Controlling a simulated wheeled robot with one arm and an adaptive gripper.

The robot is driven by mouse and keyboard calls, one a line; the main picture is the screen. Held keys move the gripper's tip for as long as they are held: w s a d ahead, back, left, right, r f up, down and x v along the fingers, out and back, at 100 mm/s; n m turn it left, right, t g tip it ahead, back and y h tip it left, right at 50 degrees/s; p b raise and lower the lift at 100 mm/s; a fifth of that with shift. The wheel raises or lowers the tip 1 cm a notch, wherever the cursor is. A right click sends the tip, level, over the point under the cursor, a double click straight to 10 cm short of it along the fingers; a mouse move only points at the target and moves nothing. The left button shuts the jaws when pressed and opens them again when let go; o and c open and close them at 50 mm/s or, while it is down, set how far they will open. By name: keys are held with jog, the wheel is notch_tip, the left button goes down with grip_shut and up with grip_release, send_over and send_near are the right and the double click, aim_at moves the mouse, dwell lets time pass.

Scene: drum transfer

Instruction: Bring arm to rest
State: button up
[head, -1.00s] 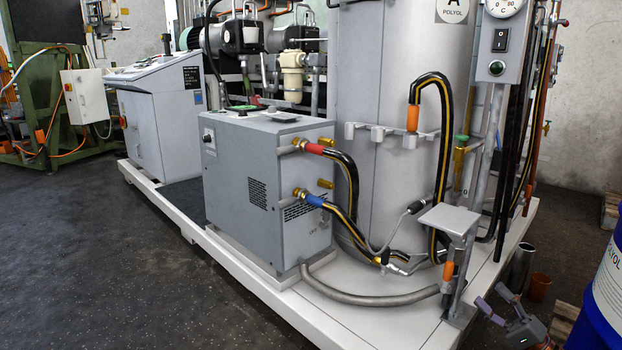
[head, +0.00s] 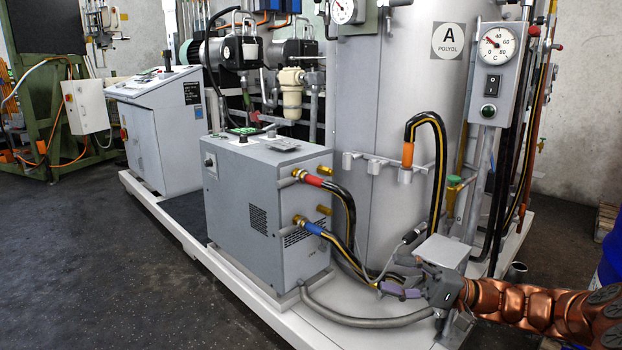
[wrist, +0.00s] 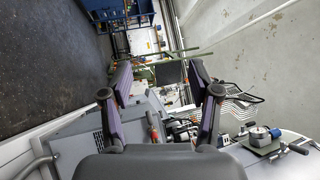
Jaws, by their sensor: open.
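My gripper (head: 398,278) shows at the lower right of the head view, with my copper-coloured arm coming in from the right edge. It is in front of the small grey stand (head: 446,250) and hides part of it and of the hoses behind. In the wrist view my gripper (wrist: 158,82) has its two dark fingers spread wide with nothing between them. The grey heater box (head: 268,205) stands left of my gripper in the head view, apart from it.
The silver polyol tank (head: 385,105) rises behind the gripper. Black-yellow hoses (head: 440,165) hang near it. A gauge box (head: 497,75) stands at the right. A white skid base (head: 240,300) lies below. The dark floor (head: 90,260) at the left is clear.

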jog(key=s+a+r+n+g+h+p, duration=0.2)
jog(key=s+a+r+g+h+p, duration=0.25)
jog(key=s+a+r+p, duration=0.4)
jog(key=s+a+r+n+g+h+p, duration=0.25)
jog(key=s+a+r+h+p, duration=0.3)
jog(key=s, duration=0.65)
jog(key=s+d+r+m+t+h+p, duration=0.1)
jog(key=s+d+r+h+p, duration=0.2)
jog(key=s+d+h+p, duration=0.2)
jog(key=s+d+r+m+t+h+p, duration=0.2)
jog(key=s+d+h+p, duration=0.3)
jog(key=s+d+p, duration=0.3)
jog(key=shift+s+d+r+h+p, duration=0.35)
jog(key=shift+d+r+p, duration=0.65)
jog(key=shift+p, duration=0.6)
jog(key=shift+w+f, duration=0.1)
